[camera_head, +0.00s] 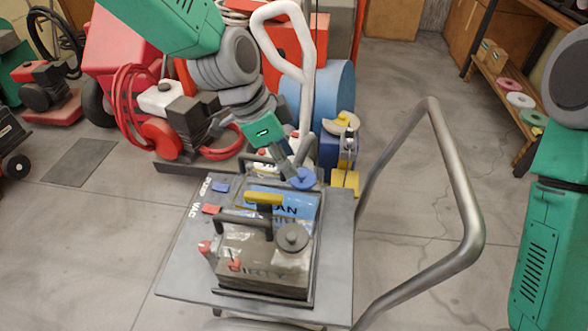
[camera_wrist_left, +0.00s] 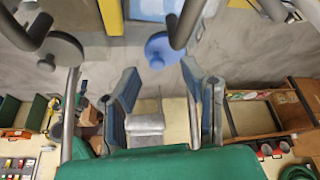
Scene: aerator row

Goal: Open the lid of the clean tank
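The clean tank (camera_head: 291,205) sits on the cart, with a blue label partly reading "CLEAN FILL". Its round blue lid (camera_head: 303,180) is at its back right and looks seated, though the fingers partly cover it. It also shows in the left wrist view (camera_wrist_left: 162,49). My left gripper (camera_head: 294,169) reaches down from the back left, with its tips close to the lid. In the left wrist view the left gripper's fingers (camera_wrist_left: 160,76) stand apart, with the lid just beyond them and nothing between them. Contact cannot be told. My right gripper is out of view.
A dark tank with a grey cap (camera_head: 292,237) sits in front of the clean tank. The cart's bent metal push handle (camera_head: 465,215) rises on the right. A white upright handle (camera_head: 305,75) stands behind my left gripper.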

